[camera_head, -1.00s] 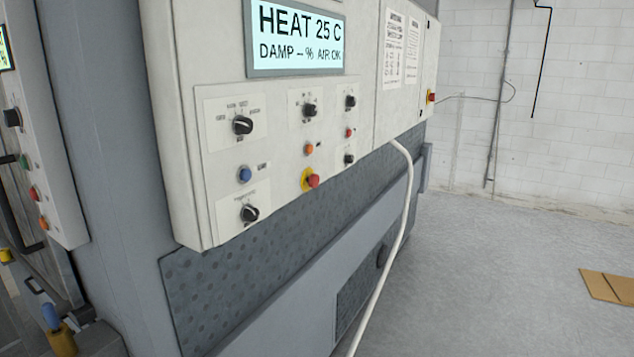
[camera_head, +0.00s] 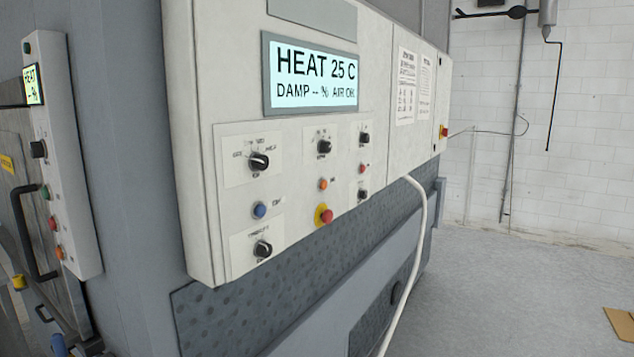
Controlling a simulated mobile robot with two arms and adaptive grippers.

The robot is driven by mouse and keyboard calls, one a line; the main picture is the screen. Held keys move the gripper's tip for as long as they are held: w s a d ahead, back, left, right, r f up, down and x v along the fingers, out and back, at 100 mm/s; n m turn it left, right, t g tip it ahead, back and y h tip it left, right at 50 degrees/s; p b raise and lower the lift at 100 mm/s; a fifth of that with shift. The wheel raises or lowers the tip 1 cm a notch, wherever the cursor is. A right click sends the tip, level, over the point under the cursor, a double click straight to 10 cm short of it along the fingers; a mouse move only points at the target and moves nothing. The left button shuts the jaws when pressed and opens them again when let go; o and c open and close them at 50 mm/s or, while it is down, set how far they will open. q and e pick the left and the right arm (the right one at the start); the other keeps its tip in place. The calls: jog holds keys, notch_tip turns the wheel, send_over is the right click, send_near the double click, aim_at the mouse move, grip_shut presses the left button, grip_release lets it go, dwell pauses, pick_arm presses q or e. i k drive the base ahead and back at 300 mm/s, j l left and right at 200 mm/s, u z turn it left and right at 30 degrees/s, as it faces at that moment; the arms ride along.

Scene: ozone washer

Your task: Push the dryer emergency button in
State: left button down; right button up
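The dryer control panel (camera_head: 205,150) is a pale box on the grey machine, with a lit display (camera_head: 311,78) reading "HEAT 25 C". A red mushroom button on a yellow base, which looks like the emergency button (camera_head: 326,216), sits low in the middle of the panel. It stands out from the panel face. Neither of my grippers is in view.
A second, narrow panel (camera_head: 70,190) with buttons stands at the left, beside a dark handle (camera_head: 30,240). A white hose (camera_head: 410,270) hangs from the dryer panel to the floor. The grey floor (camera_head: 500,290) at right is mostly clear, with cardboard (camera_head: 621,324) at the edge.

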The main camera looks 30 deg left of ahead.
aim_at(327, 217)
jog(key=i+l+u, duration=0.15)
jog(key=u, duration=0.25)
jog(key=l+u, duration=0.35)
jog(key=i+j, duration=0.05)
